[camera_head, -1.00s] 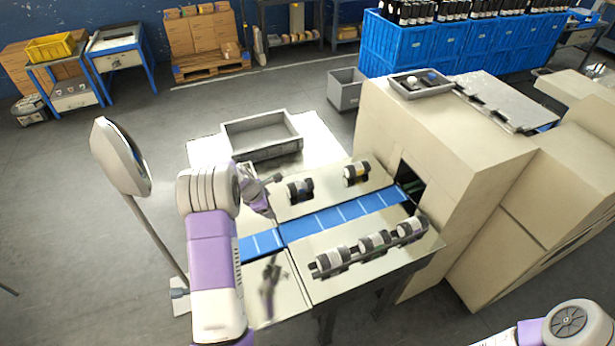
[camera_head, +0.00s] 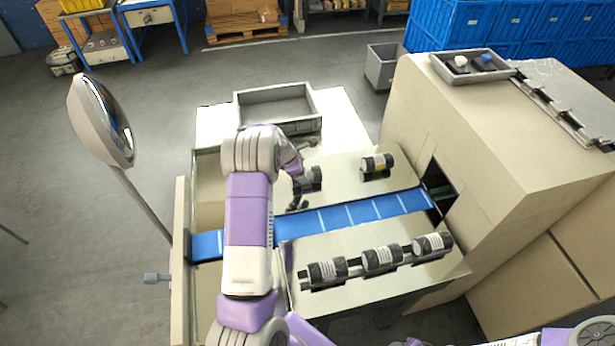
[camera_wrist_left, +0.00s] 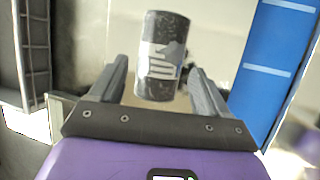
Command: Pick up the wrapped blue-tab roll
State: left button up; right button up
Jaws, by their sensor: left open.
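A dark speckled roll with a pale label (camera_head: 314,178) lies on the metal table behind the blue belt, partly hidden by my left gripper (camera_head: 303,175). The same roll (camera_wrist_left: 160,50) shows in the left wrist view between the two open fingers (camera_wrist_left: 158,68), with a visible gap on each side. A blue tab on it cannot be made out. My left gripper is open and reaches around or just above this roll; whether it touches is unclear. My right gripper is not in view.
The blue belt (camera_head: 350,213) runs into the beige machine (camera_head: 480,140). Three rolls (camera_head: 381,258) sit in a row on a rack in front of it. A grey open bin (camera_head: 277,104) stands behind the table. A round mirror (camera_head: 103,120) stands at left.

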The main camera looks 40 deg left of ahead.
pick_arm(q)
jog(key=shift+s+x, duration=0.15)
jog(key=shift+x, duration=1.2)
jog(key=shift+s+x, duration=0.1)
jog(key=shift+x, duration=1.2)
jog(key=shift+a+f+b, duration=0.1)
jog(key=shift+f+b, duration=0.15)
jog(key=shift+b, duration=0.05)
jog(key=c, duration=1)
